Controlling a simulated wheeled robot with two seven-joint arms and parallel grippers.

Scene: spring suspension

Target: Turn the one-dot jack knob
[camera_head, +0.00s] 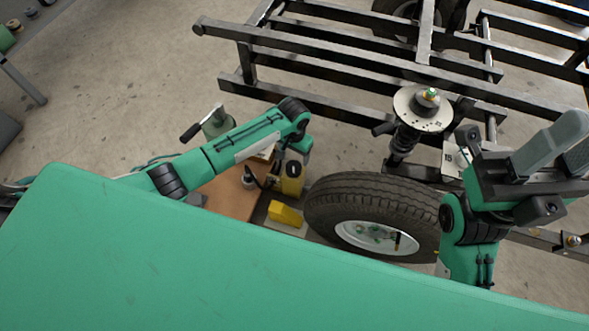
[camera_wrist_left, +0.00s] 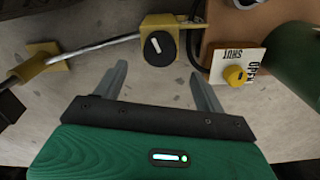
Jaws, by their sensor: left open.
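A yellow knob (camera_wrist_left: 235,75) sits on a white plate marked OPEN and SHUT, beside a dark green cylinder (camera_wrist_left: 297,55) in the left wrist view. A black knob with a white mark (camera_wrist_left: 157,46) is on a yellow block nearby; the block also shows in the head view (camera_head: 292,180). I cannot make out a single dot on either knob. My left gripper (camera_wrist_left: 158,72) is open and empty, its fingers pointing toward the black knob with a gap. In the head view its fingers are hard to make out. My right gripper (camera_head: 562,148) is open and empty at the right.
A tyred wheel (camera_head: 325,205) lies low in the middle. A black strut with a round plate (camera_head: 423,108) stands beside the dark metal frame (camera_head: 330,44). A yellow wedge (camera_head: 285,213) lies by the wheel. A metal rod (camera_wrist_left: 95,49) runs left from the yellow block.

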